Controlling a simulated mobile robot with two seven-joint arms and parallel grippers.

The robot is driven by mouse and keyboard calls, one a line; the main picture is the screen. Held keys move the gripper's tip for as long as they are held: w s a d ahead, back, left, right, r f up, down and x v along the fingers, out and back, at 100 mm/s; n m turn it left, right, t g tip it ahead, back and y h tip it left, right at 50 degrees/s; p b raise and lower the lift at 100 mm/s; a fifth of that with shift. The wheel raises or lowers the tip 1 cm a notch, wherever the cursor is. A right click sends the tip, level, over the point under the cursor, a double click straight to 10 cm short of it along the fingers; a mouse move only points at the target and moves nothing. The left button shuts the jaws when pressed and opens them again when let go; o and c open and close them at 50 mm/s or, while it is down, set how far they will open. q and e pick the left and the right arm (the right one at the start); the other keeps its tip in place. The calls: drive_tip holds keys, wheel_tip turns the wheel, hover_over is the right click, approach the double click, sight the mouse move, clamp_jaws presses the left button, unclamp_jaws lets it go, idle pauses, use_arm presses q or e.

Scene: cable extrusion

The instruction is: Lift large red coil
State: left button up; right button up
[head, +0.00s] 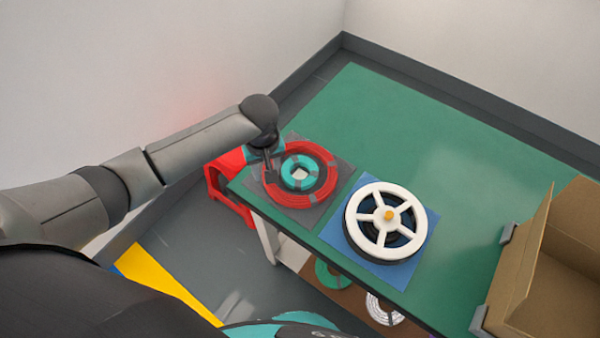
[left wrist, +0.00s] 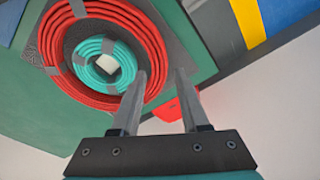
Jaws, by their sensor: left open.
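The large red coil (head: 324,191) lies flat on a grey square mat at the near left corner of the green table. A smaller teal coil (head: 288,173) sits inside its ring. Both also show in the left wrist view, the red coil (left wrist: 50,45) with grey straps and the teal coil (left wrist: 85,54). My left gripper (head: 268,175) is open at the red coil's left side. In the left wrist view its fingertips (left wrist: 160,72) appear on either side of the red ring's band, one inside and one outside. I cannot tell whether they touch it. My right gripper is not in view.
A white spool (head: 384,215) stands on a blue mat right of the coil. An open cardboard box (head: 556,255) is at the right. A red object (head: 222,180) is beside the table's left end. More coils lie on a lower shelf. The far green tabletop (head: 400,120) is clear.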

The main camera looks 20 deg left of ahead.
use_arm(q)
wheel_tip(320, 180, down, 4)
drive_tip(key=shift+w+r+b, duration=0.1)
drive_tip(key=shift+b, duration=0.45)
clamp_jaws()
